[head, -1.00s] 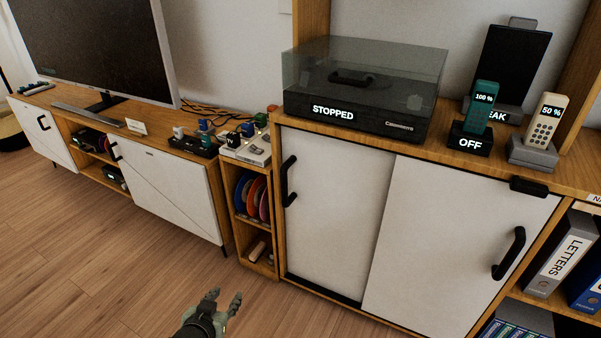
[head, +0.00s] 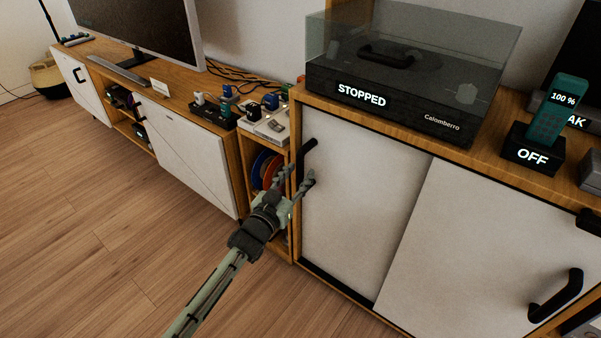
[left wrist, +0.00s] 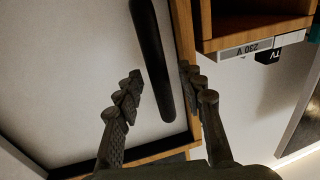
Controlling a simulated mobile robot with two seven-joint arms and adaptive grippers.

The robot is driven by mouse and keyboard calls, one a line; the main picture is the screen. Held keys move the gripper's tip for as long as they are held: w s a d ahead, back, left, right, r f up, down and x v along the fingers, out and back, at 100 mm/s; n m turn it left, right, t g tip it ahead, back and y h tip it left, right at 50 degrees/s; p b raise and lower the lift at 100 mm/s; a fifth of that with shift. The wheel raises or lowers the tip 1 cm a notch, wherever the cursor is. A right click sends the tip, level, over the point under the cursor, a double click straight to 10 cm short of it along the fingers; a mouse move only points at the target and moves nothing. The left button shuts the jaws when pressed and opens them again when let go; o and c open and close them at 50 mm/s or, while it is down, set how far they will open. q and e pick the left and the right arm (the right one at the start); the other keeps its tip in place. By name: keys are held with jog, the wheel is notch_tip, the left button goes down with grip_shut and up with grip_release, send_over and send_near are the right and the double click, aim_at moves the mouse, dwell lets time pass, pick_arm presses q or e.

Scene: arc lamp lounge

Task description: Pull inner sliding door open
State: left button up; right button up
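The inner sliding door (head: 365,190) is the white left panel of the cabinet, set behind the outer right panel (head: 470,250). Its black bar handle (head: 307,152) stands upright near the panel's left edge. My left gripper (head: 297,178) is open at this handle in the head view, hiding its lower part. In the left wrist view, the handle (left wrist: 153,60) passes between the two spread fingers of the gripper (left wrist: 162,82), with a gap visible to the left finger; contact is unclear. The inner door (left wrist: 70,70) fills the left of that view. My right gripper is out of view.
A turntable marked STOPPED (head: 400,110) and a teal phone (head: 555,110) on a dock stand on the cabinet top. The outer door has its own handle (head: 556,296). An open shelf (head: 245,160) adjoins at left. The wooden floor (head: 90,220) is clear.

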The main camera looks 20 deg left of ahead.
pick_arm(q)
jog(key=shift+w+d, duration=0.15)
jog(key=shift+w, duration=0.55)
grip_shut()
